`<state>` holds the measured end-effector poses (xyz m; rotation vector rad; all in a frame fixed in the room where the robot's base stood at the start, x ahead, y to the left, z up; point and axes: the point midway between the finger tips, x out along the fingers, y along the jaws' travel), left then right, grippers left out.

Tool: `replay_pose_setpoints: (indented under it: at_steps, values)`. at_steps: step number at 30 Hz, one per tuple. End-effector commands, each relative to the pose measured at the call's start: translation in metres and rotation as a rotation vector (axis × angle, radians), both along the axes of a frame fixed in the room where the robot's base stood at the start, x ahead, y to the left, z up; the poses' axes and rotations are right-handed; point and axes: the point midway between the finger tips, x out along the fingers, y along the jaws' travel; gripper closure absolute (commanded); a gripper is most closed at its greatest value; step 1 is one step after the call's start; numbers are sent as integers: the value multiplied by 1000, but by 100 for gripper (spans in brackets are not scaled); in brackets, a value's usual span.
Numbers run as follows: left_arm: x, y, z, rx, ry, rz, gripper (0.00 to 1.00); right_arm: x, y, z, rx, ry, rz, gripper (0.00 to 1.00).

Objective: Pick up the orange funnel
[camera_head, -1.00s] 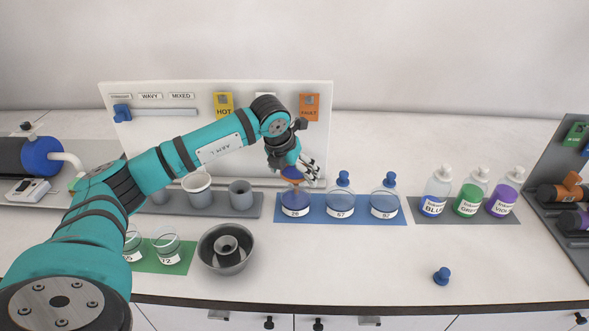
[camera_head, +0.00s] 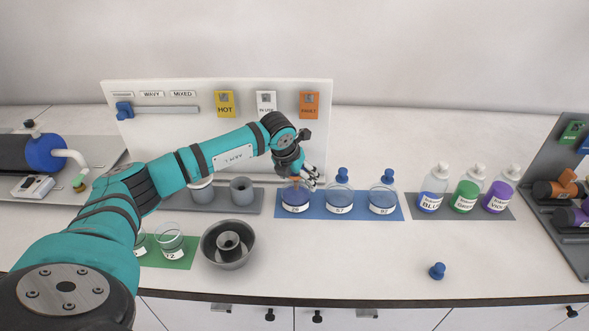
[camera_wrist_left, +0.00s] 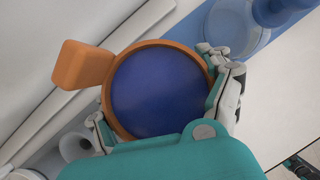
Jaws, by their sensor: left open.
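The orange funnel (camera_wrist_left: 95,66) shows large in the left wrist view, as an orange rim with a side tab around a dark blue inside. In the head view it is mostly hidden by my gripper, at the mouth of the leftmost flask (camera_head: 296,203) on the blue mat. My left gripper (camera_head: 312,178) is open at the funnel; in the left wrist view its fingers (camera_wrist_left: 160,100) stand on both sides of the rim. Whether they touch it I cannot tell. My right gripper is not in view.
Two more flasks with blue stoppers (camera_head: 342,174) stand to the right on the blue mat (camera_head: 361,210). Bottles (camera_head: 468,193) stand further right. A grey bowl (camera_head: 228,262) sits in front. A loose blue stopper (camera_head: 437,271) lies on the clear front right counter.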

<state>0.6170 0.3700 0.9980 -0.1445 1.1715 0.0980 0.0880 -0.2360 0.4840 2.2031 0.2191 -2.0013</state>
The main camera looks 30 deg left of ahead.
Motion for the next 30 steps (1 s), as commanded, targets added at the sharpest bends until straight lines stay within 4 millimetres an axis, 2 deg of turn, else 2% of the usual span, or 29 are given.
replay_pose_setpoints:
  at_steps: [13, 30]
  values:
    - [0, 0, 0, 0, 0, 0, 57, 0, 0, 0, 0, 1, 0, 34]
    - [0, 0, 0, 1, 0, 0, 62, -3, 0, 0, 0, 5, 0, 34]
